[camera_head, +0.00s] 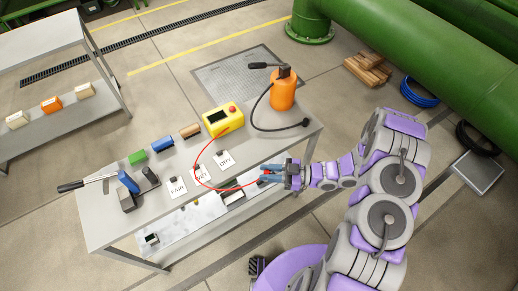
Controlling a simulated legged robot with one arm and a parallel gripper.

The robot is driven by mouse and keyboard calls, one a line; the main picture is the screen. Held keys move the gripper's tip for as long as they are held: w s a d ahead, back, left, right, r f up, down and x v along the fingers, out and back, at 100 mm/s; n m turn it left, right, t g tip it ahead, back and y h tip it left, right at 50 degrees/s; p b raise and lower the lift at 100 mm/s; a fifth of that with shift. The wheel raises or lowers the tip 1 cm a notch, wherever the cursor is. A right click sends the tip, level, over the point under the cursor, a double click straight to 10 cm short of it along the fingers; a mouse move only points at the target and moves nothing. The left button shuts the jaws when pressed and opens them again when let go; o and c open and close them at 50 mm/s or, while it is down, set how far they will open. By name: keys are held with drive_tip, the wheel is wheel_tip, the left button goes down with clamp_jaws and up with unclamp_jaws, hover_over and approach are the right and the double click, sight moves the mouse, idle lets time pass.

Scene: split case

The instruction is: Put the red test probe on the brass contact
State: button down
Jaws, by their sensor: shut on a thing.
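My gripper (271,174) is over the right front part of the grey table (252,151). It is shut on the red test probe (265,171), of which only a small red bit shows at the fingertips. A red cable (203,184) loops from the probe to a yellow meter box (222,120) with a dark display and a red button. A small brown block (189,131) lies left of the box. I cannot make out which thing is the brass contact.
An orange bottle-shaped tool (283,93) with a black hose stands at the back right. Green (137,158) and blue (162,144) blocks and a lever tool (127,184) are on the left.

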drive_tip(key=shift+w, duration=0.1)
drive_tip(key=w+a+b, duration=0.1)
drive_tip(key=w, duration=0.3)
drive_tip(key=w+a+f, duration=0.1)
drive_tip(key=w+a, duration=0.1)
drive_tip(key=w, duration=0.3)
drive_tip(key=w+a+b, duration=0.1)
drive_tip(key=w+a, duration=0.1)
drive_tip(key=w, duration=0.2)
drive_tip(key=shift+w+f+b, duration=0.25)
drive_tip(key=shift+w+b, duration=0.1)
drive_tip(key=shift+w, duration=0.05)
drive_tip(key=shift+w+a+f+b, duration=0.1)
drive_tip(key=shift+w+f+b, duration=0.15)
drive_tip(key=shift+f, duration=0.4)
drive_tip(key=shift+w+a+f+b, duration=0.1)
drive_tip(key=shift+w+f, duration=0.25)
drive_tip(key=shift+f, duration=0.6)
drive_tip(key=c, duration=0.9)
unclamp_jaws()
drive_tip(key=shift+f, duration=0.15)
